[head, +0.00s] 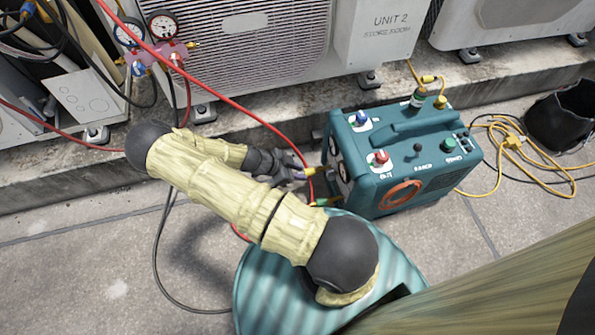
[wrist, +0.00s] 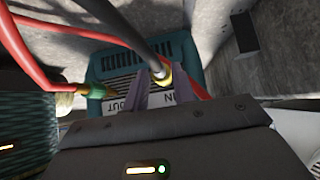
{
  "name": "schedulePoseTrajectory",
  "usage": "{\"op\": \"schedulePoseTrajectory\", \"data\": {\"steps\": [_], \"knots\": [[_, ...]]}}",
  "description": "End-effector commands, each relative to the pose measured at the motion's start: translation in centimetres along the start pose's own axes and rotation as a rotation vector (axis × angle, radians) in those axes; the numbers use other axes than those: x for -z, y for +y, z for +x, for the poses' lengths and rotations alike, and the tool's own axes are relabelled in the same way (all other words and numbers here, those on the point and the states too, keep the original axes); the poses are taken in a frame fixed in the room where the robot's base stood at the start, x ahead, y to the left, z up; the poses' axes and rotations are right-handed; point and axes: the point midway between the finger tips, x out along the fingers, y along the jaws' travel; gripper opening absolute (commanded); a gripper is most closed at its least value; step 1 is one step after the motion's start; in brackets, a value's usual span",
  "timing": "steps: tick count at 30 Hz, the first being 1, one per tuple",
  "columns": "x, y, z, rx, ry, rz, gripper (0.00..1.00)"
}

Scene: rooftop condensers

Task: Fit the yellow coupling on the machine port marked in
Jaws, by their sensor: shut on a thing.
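The teal machine (head: 410,155) stands on the paving, its port side facing left toward my gripper (head: 300,174). My gripper is shut on the yellow coupling (head: 314,171), right at that side. In the wrist view the coupling (wrist: 162,76) sits between my fingers (wrist: 155,95), with a dark hose running up from it. Behind it is a white label with OUT at left and IN, upside down, at right (wrist: 172,98). I cannot tell whether the coupling touches the port, which is hidden. A green coupling (wrist: 97,90) with a red hose is by the OUT side.
Red hoses (head: 225,95) cross above my arm from the gauge manifold (head: 155,50); one passes close by my gripper. Condenser units stand behind on a concrete ledge (head: 60,185). A yellow cord (head: 515,140) and a black bucket (head: 563,118) lie to the right.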

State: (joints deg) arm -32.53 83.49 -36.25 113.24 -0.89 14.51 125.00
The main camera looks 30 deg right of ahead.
Motion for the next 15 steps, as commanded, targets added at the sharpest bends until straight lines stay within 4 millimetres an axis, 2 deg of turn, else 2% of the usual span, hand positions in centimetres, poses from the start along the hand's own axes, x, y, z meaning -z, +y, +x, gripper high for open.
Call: {"op": "schedulePoseTrajectory", "data": {"steps": [15], "knots": [[0.41,0.01,0.37,-0.001,0.001,-0.001,0.00]]}}
